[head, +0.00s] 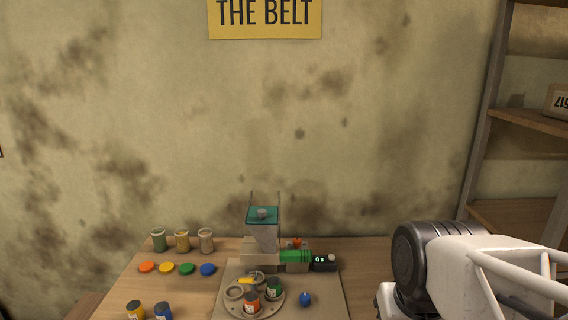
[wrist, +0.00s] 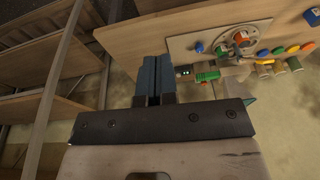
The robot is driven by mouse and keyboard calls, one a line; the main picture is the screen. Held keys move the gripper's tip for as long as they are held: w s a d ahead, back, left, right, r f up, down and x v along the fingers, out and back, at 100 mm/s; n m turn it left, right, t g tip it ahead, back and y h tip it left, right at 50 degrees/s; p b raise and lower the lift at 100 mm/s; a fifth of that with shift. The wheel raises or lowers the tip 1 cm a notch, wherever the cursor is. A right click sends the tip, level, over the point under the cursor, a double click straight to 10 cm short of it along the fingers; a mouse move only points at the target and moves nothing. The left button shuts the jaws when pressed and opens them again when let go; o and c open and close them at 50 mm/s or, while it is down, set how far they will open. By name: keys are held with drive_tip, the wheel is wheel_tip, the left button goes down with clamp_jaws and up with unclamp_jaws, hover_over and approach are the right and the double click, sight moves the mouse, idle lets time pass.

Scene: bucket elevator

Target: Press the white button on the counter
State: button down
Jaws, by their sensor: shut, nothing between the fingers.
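The counter (head: 322,264) is a small dark box with lit green digits, standing on the table right of the green cylinder (head: 296,256). The white button (head: 331,257) is a small pale knob at the right end of the counter's top. In the wrist view the counter (wrist: 184,71) shows just right of my fingers; the button is too small there to make out surely. My gripper (wrist: 152,58) is shut and empty, its two blue-grey fingers side by side, apart from the counter as far as I can tell. In the head view my gripper is out of sight; only my arm shows.
A clear hopper with a teal top (head: 262,215) stands behind a round plate (head: 234,306) holding small jars. Colored lids and more jars are at left. Wooden shelves (head: 520,118) stand at right.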

drive_tip(key=shift+s+d+f, duration=0.1)
drive_tip(key=shift+s+d, duration=0.1)
drive_tip(key=shift+s, duration=0.35)
drive_tip(key=c, duration=1.8)
unclamp_jaws()
idle(0.6)
